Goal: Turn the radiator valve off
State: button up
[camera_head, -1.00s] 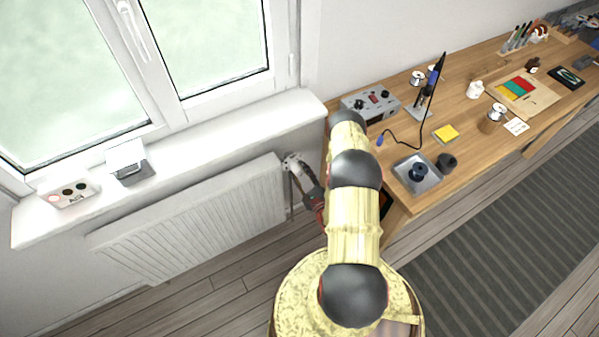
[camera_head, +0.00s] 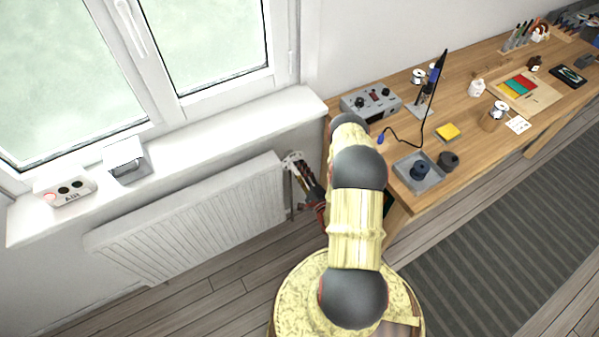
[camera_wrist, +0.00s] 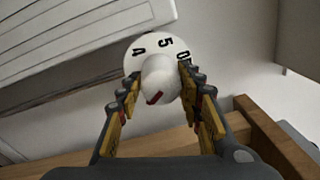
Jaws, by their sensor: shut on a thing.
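The radiator valve (camera_wrist: 160,72) is a white round knob with a dial bearing dark marks, among them a 5, and a red mark on its front. In the wrist view my gripper (camera_wrist: 160,95) has a finger on either side of the knob and is shut on it. In the head view the valve (camera_head: 292,160) shows small at the right end of the white radiator (camera_head: 190,220). My gripper (camera_head: 305,180) reaches it there from the right, partly behind my arm.
A wooden desk (camera_head: 465,107) with a grey control box (camera_head: 371,102), a grey tray (camera_head: 418,174) and other items stands right of my arm. A window sill (camera_head: 200,145) runs above the radiator. A striped rug (camera_head: 490,220) lies on the floor at right.

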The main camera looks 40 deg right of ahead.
jog(key=n, duration=0.3)
jog(key=shift+f+b, duration=0.1)
jog(key=shift+b, duration=0.25)
jog(key=n+b, duration=0.1)
jog(key=n, duration=0.3)
jog(key=shift+n+y, duration=0.3)
jog(key=n, duration=0.4)
jog(key=shift+t+b, duration=0.3)
jog(key=shift+b, duration=0.05)
jog(key=n, duration=0.3)
jog(key=shift+n+y+b, duration=0.3)
jog(key=shift+n+b, duration=0.05)
jog(key=shift+n, duration=0.05)
jog(key=n, duration=0.3)
jog(key=shift+n+b, duration=0.35)
jog(key=shift+n, duration=0.05)
jog(key=n, duration=0.3)
jog(key=shift+n+b, duration=0.3)
jog(key=shift+n, duration=0.1)
jog(key=n+b, duration=0.1)
jog(key=n, duration=0.5)
jog(key=shift+n+y, duration=0.3)
jog(key=shift+n, duration=0.1)
